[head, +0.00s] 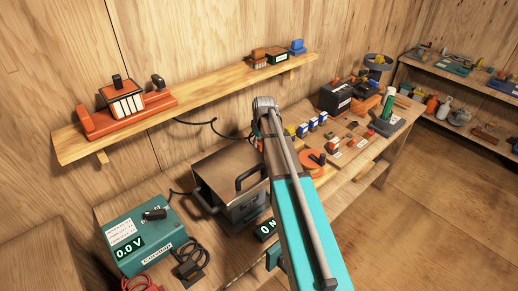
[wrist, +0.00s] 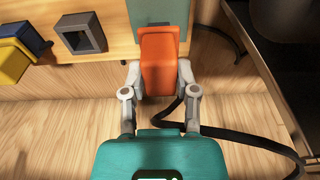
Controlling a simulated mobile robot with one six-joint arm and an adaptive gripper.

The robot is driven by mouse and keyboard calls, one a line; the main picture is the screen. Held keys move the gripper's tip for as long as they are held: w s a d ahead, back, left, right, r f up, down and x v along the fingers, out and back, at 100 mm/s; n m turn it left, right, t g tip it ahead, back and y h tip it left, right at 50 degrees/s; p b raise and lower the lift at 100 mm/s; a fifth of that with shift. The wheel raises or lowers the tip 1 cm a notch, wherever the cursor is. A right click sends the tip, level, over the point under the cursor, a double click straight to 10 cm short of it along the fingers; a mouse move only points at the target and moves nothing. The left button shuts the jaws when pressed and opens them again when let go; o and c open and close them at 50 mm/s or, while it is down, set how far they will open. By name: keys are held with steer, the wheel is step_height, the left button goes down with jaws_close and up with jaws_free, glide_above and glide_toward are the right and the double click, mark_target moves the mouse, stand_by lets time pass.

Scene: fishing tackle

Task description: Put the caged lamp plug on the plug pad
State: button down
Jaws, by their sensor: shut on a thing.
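In the wrist view my gripper (wrist: 159,75) is shut on an orange plug-like block (wrist: 159,50), with one grey finger on each side. I take it to be the caged lamp plug. A black cable (wrist: 235,135) curves from near its lower end to the right. A teal flat patch (wrist: 158,11) lies directly beyond the block on the wood; I cannot tell if it is the plug pad, or whether the block touches it.
A grey metal box (head: 225,185) with black handles stands close left of my arm. A dark square-holed piece (wrist: 81,35) and blue and yellow blocks (wrist: 18,45) lie left of the gripper. A wall shelf (head: 205,91) runs above. An orange round thing (head: 313,162) lies right of my arm.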

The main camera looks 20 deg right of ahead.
steer(key=shift+f+b, duration=0.4)
steer(key=shift+f, duration=0.35)
steer(key=shift+f, duration=0.1)
steer(key=shift+c, duration=1.9)
jaws_free()
step_height(320, 180, up, 12)
steer(key=s+p, duration=0.1)
steer(key=p, duration=1.1)
steer(key=shift+s+d, duration=0.3)
steer(key=shift+s, duration=0.05)
